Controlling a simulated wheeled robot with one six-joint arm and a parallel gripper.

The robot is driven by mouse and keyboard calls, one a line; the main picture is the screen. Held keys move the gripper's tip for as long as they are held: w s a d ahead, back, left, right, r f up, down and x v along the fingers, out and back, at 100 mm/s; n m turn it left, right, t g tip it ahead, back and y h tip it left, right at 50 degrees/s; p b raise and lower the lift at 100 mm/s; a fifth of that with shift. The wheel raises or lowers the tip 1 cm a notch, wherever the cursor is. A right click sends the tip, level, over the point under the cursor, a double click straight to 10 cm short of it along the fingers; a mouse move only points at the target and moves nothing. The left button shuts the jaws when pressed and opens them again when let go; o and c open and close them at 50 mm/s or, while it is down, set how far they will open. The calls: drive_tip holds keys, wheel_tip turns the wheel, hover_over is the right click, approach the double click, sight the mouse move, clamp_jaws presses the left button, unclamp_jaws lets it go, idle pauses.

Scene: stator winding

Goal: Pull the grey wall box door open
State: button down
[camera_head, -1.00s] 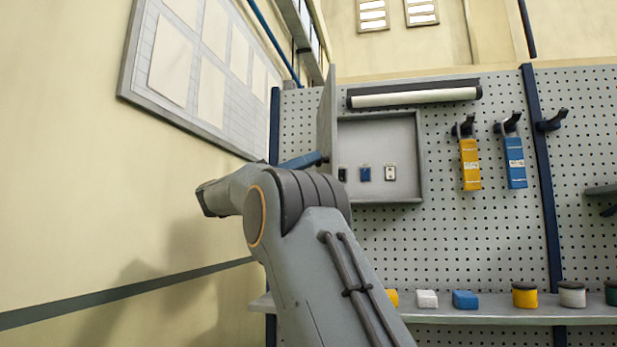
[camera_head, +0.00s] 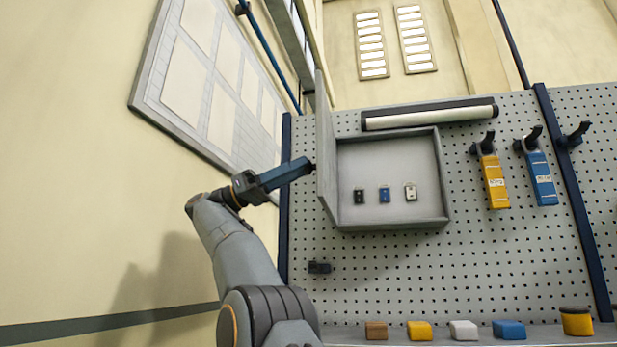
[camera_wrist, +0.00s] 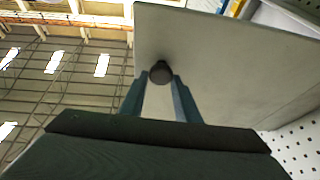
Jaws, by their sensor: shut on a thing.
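The grey wall box (camera_head: 395,226) hangs on the pegboard with its door (camera_head: 325,150) swung wide open to the left, seen nearly edge-on in the head view. Its inside is in plain view, with a black, a blue and a white small item on its back. My gripper (camera_head: 312,166) reaches the door from the left. In the wrist view my gripper (camera_wrist: 160,82) is shut on the round dark knob (camera_wrist: 160,72) of the door, whose grey face (camera_wrist: 225,60) fills the upper right.
A white-and-dark roll (camera_head: 430,117) is mounted just above the box. Yellow and blue tools (camera_head: 493,180) hang to its right. A shelf (camera_head: 440,340) below holds several coloured blocks. A framed board (camera_head: 215,85) is on the left wall, near my arm.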

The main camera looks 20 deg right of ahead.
drive_tip(key=shift+w+a+f, duration=0.25)
drive_tip(key=shift+w+f, duration=0.05)
drive_tip(key=shift+f+y, duration=0.1)
drive_tip(key=shift+y, duration=0.2)
drive_tip(key=c, duration=1.4)
unclamp_jaws()
drive_tip(key=shift+d, duration=0.1)
drive_tip(key=shift+o, duration=0.2)
drive_tip(key=shift+s, duration=0.1)
